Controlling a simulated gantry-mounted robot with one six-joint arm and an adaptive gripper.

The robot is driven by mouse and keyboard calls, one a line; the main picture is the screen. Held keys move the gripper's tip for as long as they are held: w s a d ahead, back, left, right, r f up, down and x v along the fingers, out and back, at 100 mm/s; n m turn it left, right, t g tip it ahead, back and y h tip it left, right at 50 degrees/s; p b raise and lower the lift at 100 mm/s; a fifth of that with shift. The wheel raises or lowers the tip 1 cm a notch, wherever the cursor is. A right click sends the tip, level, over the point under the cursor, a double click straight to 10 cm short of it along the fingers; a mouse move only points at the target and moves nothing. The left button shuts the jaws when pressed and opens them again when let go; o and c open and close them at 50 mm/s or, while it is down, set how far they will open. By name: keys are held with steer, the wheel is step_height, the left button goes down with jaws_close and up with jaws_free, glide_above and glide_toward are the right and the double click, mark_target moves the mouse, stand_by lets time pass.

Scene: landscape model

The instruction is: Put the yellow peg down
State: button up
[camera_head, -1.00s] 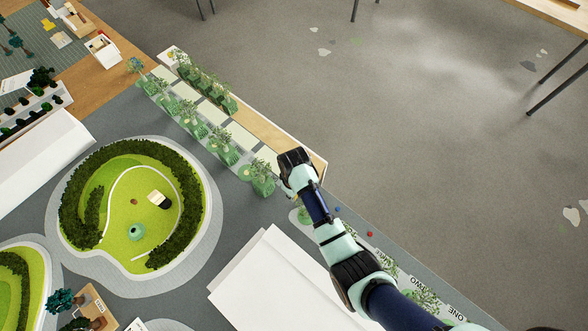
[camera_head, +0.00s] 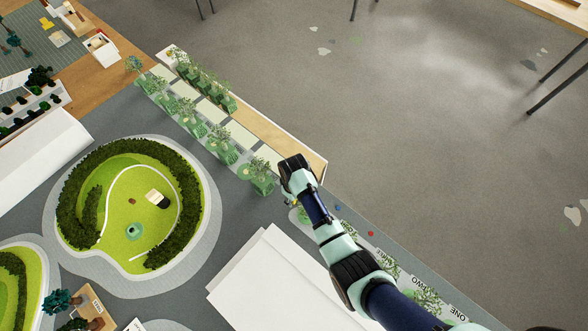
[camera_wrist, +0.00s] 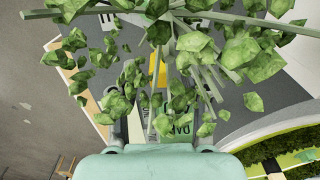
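The yellow peg (camera_wrist: 157,70) shows in the wrist view as a small yellow patch in the upper middle, partly covered by green leaves. My gripper (camera_head: 289,202) is at the end of the arm in the head view, beside the lower end of the row of small model trees, and its fingers are tiny there. In the wrist view leaves and branches hide most of the fingers, so I cannot tell whether they are closed on the peg. Dark lettering (camera_wrist: 181,130) shows on a pale green strip under the leaves.
Model trees (camera_head: 262,180) stand close by along the board's edge. Leaves (camera_wrist: 190,50) hang right before my wrist camera. A white block (camera_head: 265,280) lies below the arm, and a round green garden (camera_head: 140,210) is to the left. Red and blue dots (camera_head: 371,234) lie to the right.

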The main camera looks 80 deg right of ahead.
step_height(320, 180, up, 12)
steer(key=p, duration=0.2)
steer(key=shift+r, duration=0.15)
stand_by(0.5)
